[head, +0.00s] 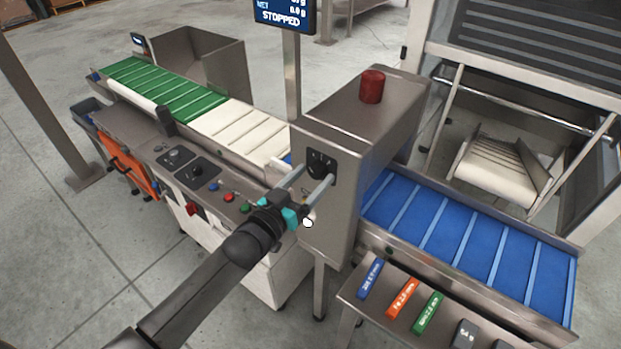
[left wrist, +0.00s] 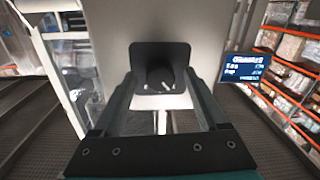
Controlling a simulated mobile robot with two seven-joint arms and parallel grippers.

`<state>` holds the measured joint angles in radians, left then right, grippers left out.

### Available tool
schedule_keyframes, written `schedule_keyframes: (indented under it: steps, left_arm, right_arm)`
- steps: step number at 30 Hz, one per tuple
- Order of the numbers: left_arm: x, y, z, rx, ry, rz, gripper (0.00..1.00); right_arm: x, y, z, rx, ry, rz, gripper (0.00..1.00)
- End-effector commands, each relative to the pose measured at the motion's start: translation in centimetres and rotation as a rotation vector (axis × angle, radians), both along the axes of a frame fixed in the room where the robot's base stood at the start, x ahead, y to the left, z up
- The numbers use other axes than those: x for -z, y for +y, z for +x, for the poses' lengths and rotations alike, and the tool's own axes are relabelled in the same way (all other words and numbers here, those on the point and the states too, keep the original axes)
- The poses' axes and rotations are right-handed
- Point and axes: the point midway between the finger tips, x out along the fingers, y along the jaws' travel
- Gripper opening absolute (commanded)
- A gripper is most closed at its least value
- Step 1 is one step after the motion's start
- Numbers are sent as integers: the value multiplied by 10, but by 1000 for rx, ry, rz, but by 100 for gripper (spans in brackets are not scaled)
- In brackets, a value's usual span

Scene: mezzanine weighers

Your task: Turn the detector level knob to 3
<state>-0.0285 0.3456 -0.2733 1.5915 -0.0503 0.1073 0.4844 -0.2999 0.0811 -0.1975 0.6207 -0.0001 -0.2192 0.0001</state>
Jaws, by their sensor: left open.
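The detector level knob (head: 318,169) is a dark knob on a black plate (head: 322,155) on the side of the grey metal detector housing (head: 345,130). In the left wrist view the knob (left wrist: 160,77) sits on its black plate (left wrist: 160,54), near the middle between the fingers. My left gripper (head: 313,179) is open, its two grey fingers reaching toward the plate on either side of the knob. It also shows in the left wrist view (left wrist: 160,82). I cannot tell whether the fingers touch the knob. The knob's setting is too small to read. My right gripper is not in view.
A red beacon (head: 371,86) tops the housing. A blue belt (head: 470,235) runs right, and a green and white belt (head: 180,92) runs left. A control panel (head: 190,165) with other dials and buttons lies left of my gripper. A display (head: 282,14) reads STOPPED.

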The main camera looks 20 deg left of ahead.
Motion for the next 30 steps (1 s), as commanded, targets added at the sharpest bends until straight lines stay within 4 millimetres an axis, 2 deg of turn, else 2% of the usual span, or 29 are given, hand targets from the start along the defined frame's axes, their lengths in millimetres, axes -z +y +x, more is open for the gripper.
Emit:
schedule_keyframes:
  steps: [8,27,30]
  left_arm:
    - [0,0,1,0,1,0,76]
    - [0,0,1,0,0,0,5]
    - [0,0,1,0,0,0,0]
  right_arm:
    - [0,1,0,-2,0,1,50]
    - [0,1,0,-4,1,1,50]
    - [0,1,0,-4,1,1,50]
